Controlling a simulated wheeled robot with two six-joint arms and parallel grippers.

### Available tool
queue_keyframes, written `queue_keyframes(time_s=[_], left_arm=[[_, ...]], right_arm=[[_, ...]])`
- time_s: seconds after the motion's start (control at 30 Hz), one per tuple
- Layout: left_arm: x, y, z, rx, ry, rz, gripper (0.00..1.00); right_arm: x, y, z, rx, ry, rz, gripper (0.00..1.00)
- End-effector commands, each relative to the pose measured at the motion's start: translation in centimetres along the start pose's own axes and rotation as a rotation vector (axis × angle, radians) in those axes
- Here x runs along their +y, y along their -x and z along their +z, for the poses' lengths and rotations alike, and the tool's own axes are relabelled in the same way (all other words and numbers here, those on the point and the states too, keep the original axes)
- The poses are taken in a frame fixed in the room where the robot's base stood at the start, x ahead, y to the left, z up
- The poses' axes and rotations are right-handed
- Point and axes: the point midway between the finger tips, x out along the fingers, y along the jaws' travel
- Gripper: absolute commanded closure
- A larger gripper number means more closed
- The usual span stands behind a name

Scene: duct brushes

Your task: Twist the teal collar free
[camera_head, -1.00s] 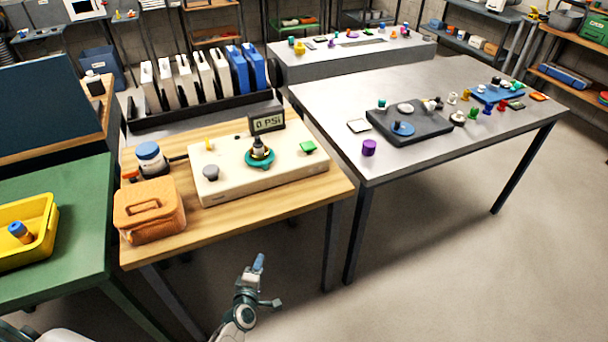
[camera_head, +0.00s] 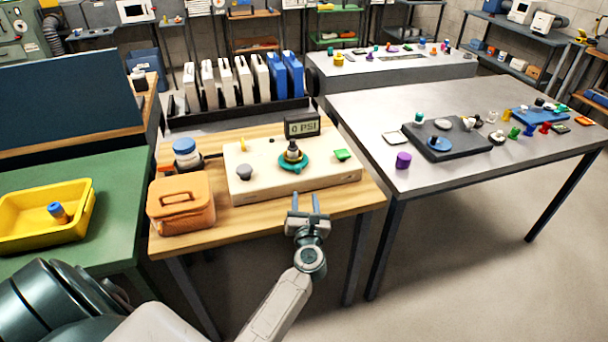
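The teal collar (camera_head: 293,162) sits around the base of a dark fitting (camera_head: 292,147) on the cream panel box (camera_head: 265,187), which rests on the wooden table. A small gauge display (camera_head: 302,126) reading "0 PSI" stands just behind the fitting. My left gripper (camera_head: 306,203) is in front of the box near the table's front edge, fingers pointing toward the collar. Its two fingers are apart with nothing between them. It is clear of the collar. My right gripper does not show.
An orange case (camera_head: 181,205) and a blue-capped jar (camera_head: 186,153) stand left of the box. The box also carries a grey knob (camera_head: 244,172), a yellow peg (camera_head: 243,144) and a green piece (camera_head: 341,154). A grey table (camera_head: 440,181) with small parts stands to the right.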

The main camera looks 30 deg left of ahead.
Motion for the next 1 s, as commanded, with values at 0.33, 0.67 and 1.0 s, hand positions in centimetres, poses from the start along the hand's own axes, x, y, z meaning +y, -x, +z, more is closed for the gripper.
queue_keyframes(time_s=[0.33,0.67,1.0], left_arm=[[1.1,-2.3,0.9,0.06,0.231,0.077,0.6],[1.5,-8.4,0.5,0.06,0.225,0.077,0.6],[1.7,-11.4,0.0,0.06,0.227,0.076,0.6]], right_arm=[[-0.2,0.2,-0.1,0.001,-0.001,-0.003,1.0],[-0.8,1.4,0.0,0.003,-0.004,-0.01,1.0],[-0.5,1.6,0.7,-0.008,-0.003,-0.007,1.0]])
